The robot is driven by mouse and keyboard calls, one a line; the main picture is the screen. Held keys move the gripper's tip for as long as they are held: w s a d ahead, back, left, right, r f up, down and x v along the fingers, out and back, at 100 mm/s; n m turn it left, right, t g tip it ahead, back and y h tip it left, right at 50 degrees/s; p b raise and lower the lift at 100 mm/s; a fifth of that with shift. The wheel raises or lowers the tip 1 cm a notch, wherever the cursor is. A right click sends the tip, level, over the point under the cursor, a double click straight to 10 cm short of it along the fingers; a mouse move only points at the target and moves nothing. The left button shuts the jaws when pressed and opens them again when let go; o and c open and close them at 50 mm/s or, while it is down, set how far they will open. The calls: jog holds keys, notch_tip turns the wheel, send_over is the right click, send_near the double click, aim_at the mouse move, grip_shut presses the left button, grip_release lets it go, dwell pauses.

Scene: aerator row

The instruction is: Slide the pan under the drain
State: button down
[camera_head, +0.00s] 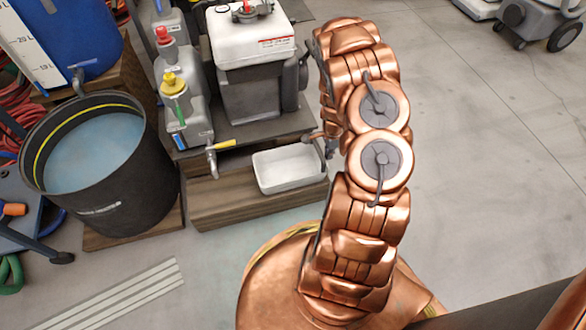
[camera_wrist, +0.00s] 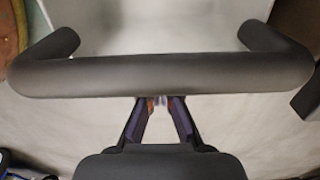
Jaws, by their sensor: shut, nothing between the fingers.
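The pan (camera_head: 290,167) is a white, shallow rectangular tray. In the head view it lies on a wooden step, to the right of the drain tap (camera_head: 213,155) with the yellow lever and apart from it. In the wrist view a thick dark U-shaped handle (camera_wrist: 160,76) crosses in front of the pan's pale wall (camera_wrist: 155,24). In the head view my gripper is at the pan's right end, largely hidden by my copper arm.
The wooden step (camera_head: 225,207) has bare room left of the pan, below the tap. A grey and white machine (camera_head: 255,75) stands behind the pan. A black bucket (camera_head: 98,165) of bluish water stands at left. Open floor (camera_head: 480,160) lies at right.

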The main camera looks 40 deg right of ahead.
aim_at(274, 177)
jog(key=shift+f+b, duration=0.35)
jog(key=shift+f, duration=0.9)
jog(key=shift+w+a+p, duration=0.65)
jog(key=shift+a+p, duration=0.05)
jog(key=shift+a, duration=1.15)
jog(key=shift+w+a+p, duration=0.6)
jog(key=shift+a+p, duration=0.15)
jog(key=shift+a, duration=1.1)
jog(key=shift+w+a+p, duration=0.65)
jog(key=shift+a+p, duration=0.05)
jog(key=shift+a, duration=1.15)
jog(key=shift+w+a+p, duration=0.3)
jog(key=shift+w+a, duration=0.2)
jog(key=shift+a, duration=0.9)
jog(key=shift+w+a+p, duration=0.25)
jog(key=shift+w+a, duration=0.25)
jog(key=shift+a, duration=0.9)
jog(key=shift+w+a+p, duration=0.3)
jog(key=shift+w+a, duration=0.2)
jog(key=shift+a, duration=0.9)
notch_tip(274, 177, up, 9)
jog(key=s+d+p, duration=0.1)
jog(key=d+p, duration=0.1)
jog(key=p, duration=0.1)
jog(key=shift+d+p, duration=0.35)
jog(key=shift+d, duration=0.05)
